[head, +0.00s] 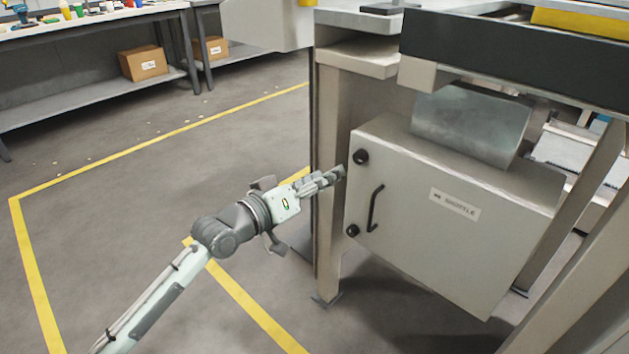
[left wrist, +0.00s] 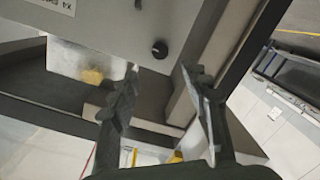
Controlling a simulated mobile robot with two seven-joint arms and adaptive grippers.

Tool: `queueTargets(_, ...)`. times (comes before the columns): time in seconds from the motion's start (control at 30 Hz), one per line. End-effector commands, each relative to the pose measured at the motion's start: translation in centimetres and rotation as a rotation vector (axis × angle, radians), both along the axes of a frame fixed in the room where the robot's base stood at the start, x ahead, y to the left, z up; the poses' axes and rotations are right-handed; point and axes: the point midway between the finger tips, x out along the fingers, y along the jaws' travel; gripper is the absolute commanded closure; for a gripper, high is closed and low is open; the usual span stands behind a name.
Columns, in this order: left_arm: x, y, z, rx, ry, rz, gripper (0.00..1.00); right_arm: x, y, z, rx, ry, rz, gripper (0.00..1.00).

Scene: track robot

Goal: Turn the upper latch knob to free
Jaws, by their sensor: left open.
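The upper latch knob (head: 361,157) is a round black knob at the upper left corner of the grey box door (head: 440,220). My left gripper (head: 337,176) is just left of and slightly below this knob in the head view, open and empty, with its fingers pointing at the door's edge. In the left wrist view the same knob (left wrist: 159,49) shows beyond the gap between the two open fingers (left wrist: 160,72), apart from both. A lower black knob (head: 352,230) sits at the lower left corner of the door. My right gripper is not in view.
A black bar handle (head: 375,208) stands out from the door between the knobs. A label (head: 455,204) is on the door. A frame post (head: 331,200) stands close behind my left gripper. Open floor with yellow lines (head: 150,145) lies to the left.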

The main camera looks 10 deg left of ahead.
Motion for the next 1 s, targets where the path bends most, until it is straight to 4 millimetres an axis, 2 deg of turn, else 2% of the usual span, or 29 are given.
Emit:
queueTargets(0.2, -1.7, 1.3, 0.1, 0.001, 0.001, 0.000, 0.53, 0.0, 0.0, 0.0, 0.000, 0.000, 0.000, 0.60)
queueTargets(0.53, -1.9, 1.4, 0.2, 0.000, 0.000, 0.001, 0.53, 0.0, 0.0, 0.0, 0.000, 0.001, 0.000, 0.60)
queueTargets(0.63, -2.1, 1.6, -0.6, 0.023, 0.016, 0.008, 0.53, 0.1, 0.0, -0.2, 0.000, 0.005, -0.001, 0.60)
queueTargets(0.67, -2.3, 1.8, -1.4, 0.045, 0.029, 0.015, 0.53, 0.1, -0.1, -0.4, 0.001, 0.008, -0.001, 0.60)
queueTargets(0.77, -3.7, 3.1, -5.3, 0.157, 0.099, 0.046, 0.53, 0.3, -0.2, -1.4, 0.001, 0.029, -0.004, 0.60)
queueTargets(0.83, -5.4, 4.7, -9.3, 0.274, 0.178, 0.074, 0.53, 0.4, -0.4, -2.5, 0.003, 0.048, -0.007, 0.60)
queueTargets(0.9, -7.9, 6.9, -13.5, 0.403, 0.273, 0.101, 0.53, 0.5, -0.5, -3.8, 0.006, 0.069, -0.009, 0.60)
queueTargets(0.97, -10.4, 9.0, -16.8, 0.511, 0.361, 0.118, 0.53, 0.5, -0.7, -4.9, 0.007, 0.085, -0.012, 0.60)
queueTargets(1.0, -12.3, 10.3, -18.9, 0.578, 0.421, 0.126, 0.53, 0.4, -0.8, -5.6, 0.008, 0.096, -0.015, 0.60)
